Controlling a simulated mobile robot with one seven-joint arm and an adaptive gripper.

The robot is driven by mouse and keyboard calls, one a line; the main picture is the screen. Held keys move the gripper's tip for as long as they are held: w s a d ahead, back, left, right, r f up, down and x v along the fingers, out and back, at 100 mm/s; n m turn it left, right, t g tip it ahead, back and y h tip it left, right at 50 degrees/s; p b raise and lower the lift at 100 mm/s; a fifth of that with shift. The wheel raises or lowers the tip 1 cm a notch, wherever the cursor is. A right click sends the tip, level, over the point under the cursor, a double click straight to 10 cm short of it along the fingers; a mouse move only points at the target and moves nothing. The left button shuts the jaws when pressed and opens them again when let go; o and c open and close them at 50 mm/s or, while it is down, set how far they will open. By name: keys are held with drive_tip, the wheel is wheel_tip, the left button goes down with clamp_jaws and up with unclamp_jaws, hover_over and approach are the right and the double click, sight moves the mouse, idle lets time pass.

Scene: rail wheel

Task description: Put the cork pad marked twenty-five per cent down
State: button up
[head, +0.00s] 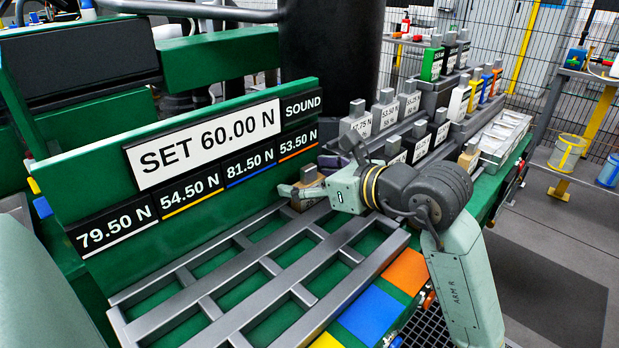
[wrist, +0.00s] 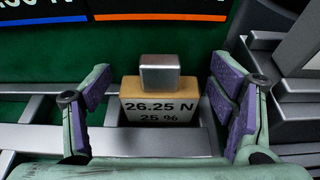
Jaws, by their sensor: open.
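The cork pad block (wrist: 160,108), tan with a grey metal knob (wrist: 160,72) on top, reads "26.25 N 25 %" in the wrist view. It stands upright in a cell of the grey metal grid (wrist: 165,142). My gripper (wrist: 163,100) is open, with one purple-padded finger on each side of the block and a visible gap at both sides. In the head view, my gripper (head: 305,190) is at the far right end of the grid, and the block (head: 308,176) shows partly behind it.
The green board (head: 200,155) reads "SET 60.00 N" and stands close behind the grid. Grey weights (head: 385,108) and coloured blocks (head: 432,62) stand in racks to the right. Blue (head: 370,315) and orange (head: 405,271) pads line the grid's front. Several nearer grid cells are empty.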

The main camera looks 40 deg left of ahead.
drive_tip(key=shift+d+r+p, duration=0.1)
drive_tip(key=shift+r+p, duration=0.25)
drive_tip(key=b+v, duration=0.2)
drive_tip(key=v, duration=0.9)
drive_tip(key=shift+d+r+b, duration=0.1)
drive_tip(key=shift+d+b, duration=0.2)
drive_tip(key=shift+d, duration=0.1)
